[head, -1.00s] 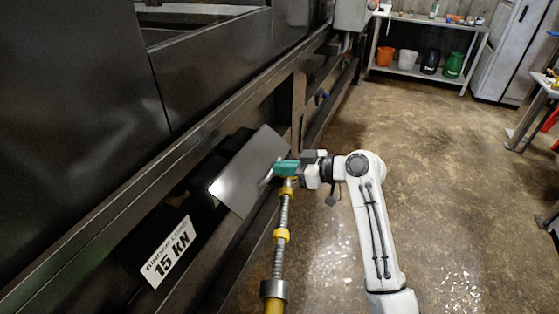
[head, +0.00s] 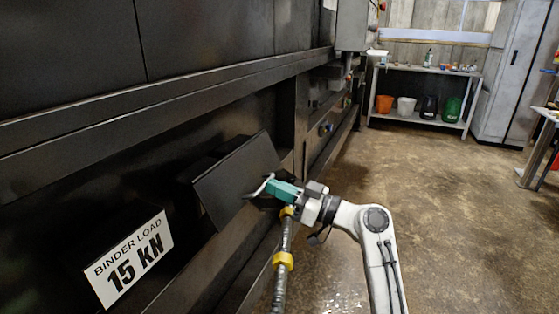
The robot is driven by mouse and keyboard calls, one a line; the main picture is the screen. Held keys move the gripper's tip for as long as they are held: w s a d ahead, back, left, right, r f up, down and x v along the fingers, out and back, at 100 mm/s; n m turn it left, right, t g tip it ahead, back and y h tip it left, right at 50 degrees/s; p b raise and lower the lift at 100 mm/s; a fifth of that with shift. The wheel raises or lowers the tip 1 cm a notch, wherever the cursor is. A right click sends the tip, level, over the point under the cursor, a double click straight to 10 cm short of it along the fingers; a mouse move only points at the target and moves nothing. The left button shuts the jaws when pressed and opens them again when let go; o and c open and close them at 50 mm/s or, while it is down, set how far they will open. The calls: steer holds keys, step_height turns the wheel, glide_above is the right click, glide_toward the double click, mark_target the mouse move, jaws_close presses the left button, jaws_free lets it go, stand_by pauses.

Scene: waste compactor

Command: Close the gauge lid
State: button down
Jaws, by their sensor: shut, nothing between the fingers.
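The gauge lid (head: 237,178) is a dark flat panel on the machine's side, in the middle of the head view. It stands tilted out from a dark box behind it, and the gauge itself is hidden. My gripper (head: 262,187) is shut and empty at the lid's lower right edge, its fingers pointing left. The fingertips overlap the lid's edge in the picture; I cannot tell whether they touch it.
A white "BINDER LOAD 15 KN" sign (head: 129,258) is left of the lid. A long machine rail (head: 150,98) runs above. A shelf (head: 424,72) with several buckets stands at the back. The floor (head: 450,200) to the right is clear.

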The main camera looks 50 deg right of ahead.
mark_target(252, 188)
steer(key=shift+w+a+f+t+y+b, duration=0.1)
steer(key=shift+w+f+t+y+b, duration=0.25)
steer(key=shift+b, duration=0.75)
steer(key=shift+w+a+f+t+b, duration=0.2)
steer(key=shift+f+b, duration=0.35)
steer(key=shift+b, duration=0.55)
steer(key=shift+w+a+f+t+y+b, duration=0.15)
steer(key=shift+f+t+b, duration=0.25)
steer(key=shift+b, duration=0.7)
steer(key=w+f+t+b, duration=0.1)
steer(key=b, duration=0.2)
steer(key=shift+a+b, duration=0.1)
steer(key=shift+b, duration=0.3)
steer(key=b, duration=0.3)
steer(key=shift+w+a+f, duration=0.15)
steer(key=shift+w, duration=0.25)
steer(key=shift+w+b, duration=0.15)
steer(key=shift+b, duration=0.25)
steer(key=v, duration=1.1)
steer(key=shift+p, duration=0.4)
steer(key=shift+w+f, duration=0.1)
